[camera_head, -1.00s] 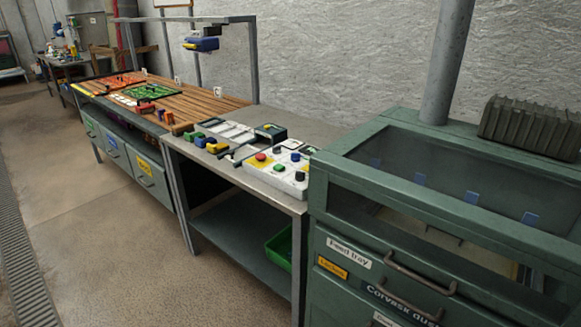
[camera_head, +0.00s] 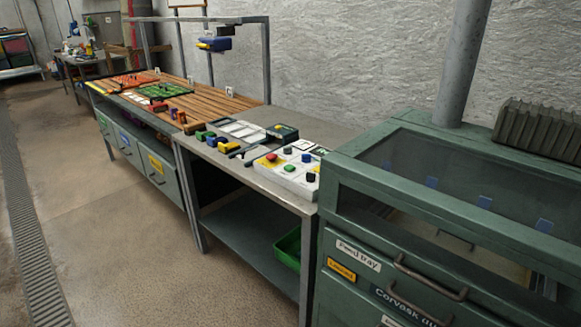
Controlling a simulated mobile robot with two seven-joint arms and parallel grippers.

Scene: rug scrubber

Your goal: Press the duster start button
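The green duster cabinet (camera_head: 350,228) stands at the right, with a clear window on top and a drawer labelled "Feed tray" (camera_head: 357,254). Part of a "Corvask" label shows below its handle. A white control box (camera_head: 291,170) with red, green, yellow, blue and black buttons sits on the grey bench beside the cabinet. The red button (camera_head: 271,157) and a green button (camera_head: 289,168) are on its near left part. I cannot tell which button is the duster start; lettering is too small to read. Neither gripper is in view.
The grey bench (camera_head: 230,170) holds several small coloured blocks (camera_head: 212,140) and a white tray. A green bin (camera_head: 289,248) is on its lower shelf. A wooden slatted table (camera_head: 195,105) stands further left. The floor (camera_head: 120,240) in front is clear.

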